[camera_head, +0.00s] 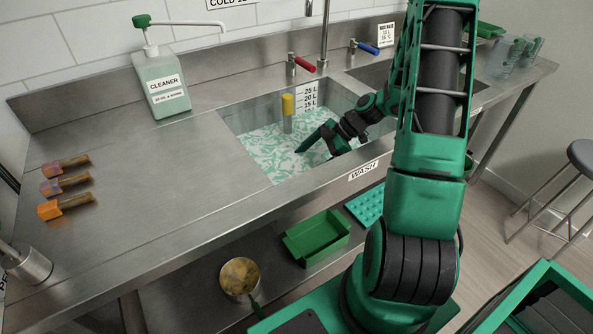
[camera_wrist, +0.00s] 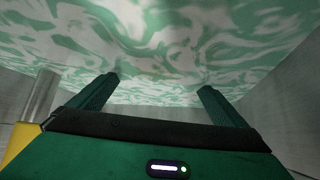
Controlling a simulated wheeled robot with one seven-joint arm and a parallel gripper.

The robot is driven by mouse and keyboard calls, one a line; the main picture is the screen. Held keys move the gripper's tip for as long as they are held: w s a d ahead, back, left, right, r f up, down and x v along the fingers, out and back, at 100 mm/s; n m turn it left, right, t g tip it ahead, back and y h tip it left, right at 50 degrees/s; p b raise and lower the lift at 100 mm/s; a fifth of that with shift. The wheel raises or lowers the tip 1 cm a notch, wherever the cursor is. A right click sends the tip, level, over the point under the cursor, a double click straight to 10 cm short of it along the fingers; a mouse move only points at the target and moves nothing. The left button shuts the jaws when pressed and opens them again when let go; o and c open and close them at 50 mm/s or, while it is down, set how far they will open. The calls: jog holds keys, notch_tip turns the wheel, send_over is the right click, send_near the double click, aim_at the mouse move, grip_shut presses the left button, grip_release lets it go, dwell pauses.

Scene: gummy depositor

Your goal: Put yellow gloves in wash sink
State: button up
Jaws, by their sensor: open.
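The wash sink (camera_head: 258,113) is the left basin in the head view, with a "WASH" label on its front edge. It holds green and white swirled liquid (camera_head: 262,150), which fills much of the wrist view. My gripper (camera_head: 318,143) is low inside this sink, at or just above the liquid. In the wrist view my gripper (camera_wrist: 157,94) has its two fingers spread apart with nothing between them. I cannot make out any yellow gloves in either view.
A yellow-topped upright pipe (camera_head: 288,104) stands in the sink, left of my gripper; its yellow part (camera_wrist: 18,145) shows in the wrist view. A cleaner bottle (camera_head: 160,82) and several brushes (camera_head: 68,186) stand or lie left. A green tray (camera_head: 316,238) and a pot (camera_head: 240,277) are below.

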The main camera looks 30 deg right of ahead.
jog(key=shift+v, duration=1.55)
